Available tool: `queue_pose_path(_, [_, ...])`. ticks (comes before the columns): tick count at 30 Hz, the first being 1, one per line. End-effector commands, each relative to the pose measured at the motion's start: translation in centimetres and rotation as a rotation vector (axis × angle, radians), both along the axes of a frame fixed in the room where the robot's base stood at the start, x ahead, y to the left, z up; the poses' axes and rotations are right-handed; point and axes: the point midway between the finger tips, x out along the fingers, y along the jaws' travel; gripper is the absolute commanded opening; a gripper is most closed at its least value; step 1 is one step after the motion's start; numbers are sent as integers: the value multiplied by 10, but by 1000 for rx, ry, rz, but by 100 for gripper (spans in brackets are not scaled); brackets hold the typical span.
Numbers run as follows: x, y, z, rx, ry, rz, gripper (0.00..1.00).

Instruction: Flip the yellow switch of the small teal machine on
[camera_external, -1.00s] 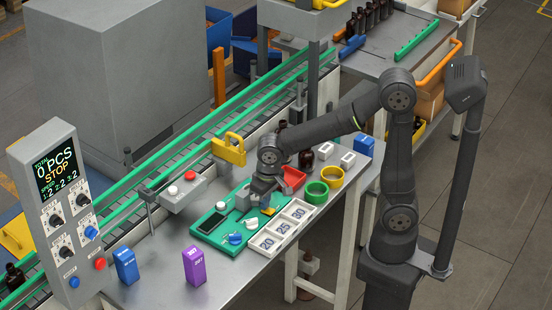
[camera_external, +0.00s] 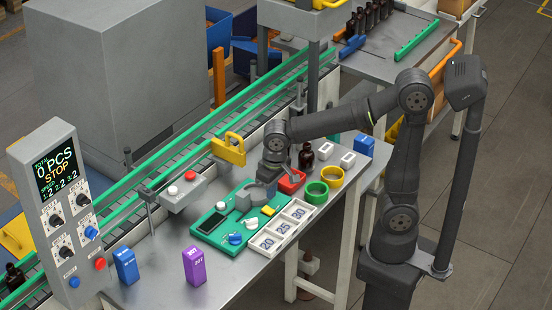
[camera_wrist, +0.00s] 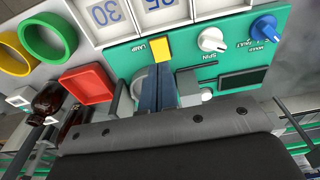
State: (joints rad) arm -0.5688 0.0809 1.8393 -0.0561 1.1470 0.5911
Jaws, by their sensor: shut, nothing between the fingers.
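The small teal machine (camera_external: 208,237) lies on the grey bench, with a dark screen (camera_external: 212,222), a white knob (camera_external: 251,224) and a blue knob (camera_external: 235,239). Its yellow switch (camera_external: 268,210) is at the right end. In the wrist view the yellow switch (camera_wrist: 161,49) is beside the label LAMP, and the screen (camera_wrist: 243,77) is dark. My gripper (camera_external: 272,188) is shut and empty, above the machine's back right part. In the wrist view my fingers (camera_wrist: 168,75) point towards the switch, just short of it in the picture. I cannot tell the switch's position.
A white tray (camera_external: 252,244) with number cards lies along the machine's front. A red tray (camera_external: 291,188), a green ring (camera_external: 316,192), a yellow ring (camera_external: 333,177) and a brown bottle (camera_external: 306,157) stand to the right. Blue and purple boxes (camera_external: 195,266) are at the left.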

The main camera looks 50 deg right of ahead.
Motion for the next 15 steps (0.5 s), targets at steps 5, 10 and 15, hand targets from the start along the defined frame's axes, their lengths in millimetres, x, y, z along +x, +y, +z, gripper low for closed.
queue_pose_path(5, [-6, 1, 42, 3, -4, 0, 0])
queue_pose_path(10, [-10, 0, 71, 2, -2, 0, 0])
queue_pose_path(15, [-12, 0, 84, 1, -1, 0, 0])
